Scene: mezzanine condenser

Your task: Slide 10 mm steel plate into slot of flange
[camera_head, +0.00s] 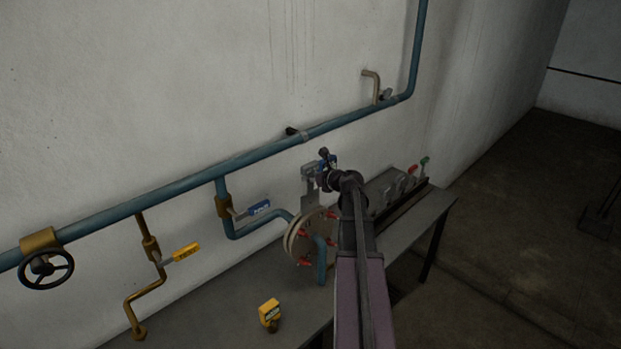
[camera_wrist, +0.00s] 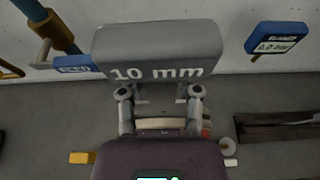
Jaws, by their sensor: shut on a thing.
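The grey steel plate (camera_wrist: 158,48) fills the upper middle of the wrist view, and its label reads "10 mm". My gripper (camera_wrist: 160,95) is shut on it, with a finger at each side just below the label. In the wrist view, a pale rim of the flange (camera_wrist: 160,123) shows below the fingers, and the slot is hidden.
A blue pipe (camera_head: 270,150) with valves runs along the wall behind. A blue-handled valve (camera_head: 259,208) is left of the flange. A yellow device (camera_head: 269,312) stands on the bench (camera_head: 225,308). Several grey pieces (camera_head: 398,186) stand to the right. A blue gauge (camera_wrist: 277,40) reads 0.0 bar.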

